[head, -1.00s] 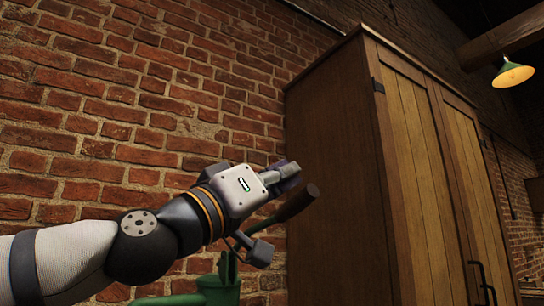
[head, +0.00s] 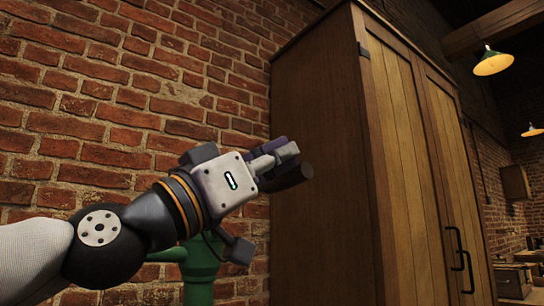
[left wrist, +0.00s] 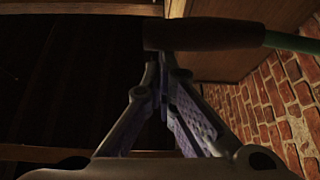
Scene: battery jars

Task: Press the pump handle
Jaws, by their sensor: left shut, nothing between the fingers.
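The green pump (head: 201,268) stands at the bottom of the head view, in front of the brick wall and partly behind my left arm. The dark brown grip of its handle (head: 300,175) shows just below and behind the fingers of my left gripper (head: 284,152). Most of the handle is hidden by the gripper. In the left wrist view the brown grip (left wrist: 205,35) runs across the fingertips, with the green lever (left wrist: 292,42) at its right. The left fingers (left wrist: 162,62) are shut and empty, at or very close to the grip; contact is unclear. My right gripper is not in view.
A tall wooden cabinet (head: 335,160) stands right of the gripper, its side close behind the handle end. A brick wall (head: 110,90) fills the left. Green-shaded lamps (head: 492,63) hang at the upper right, clear of the arm.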

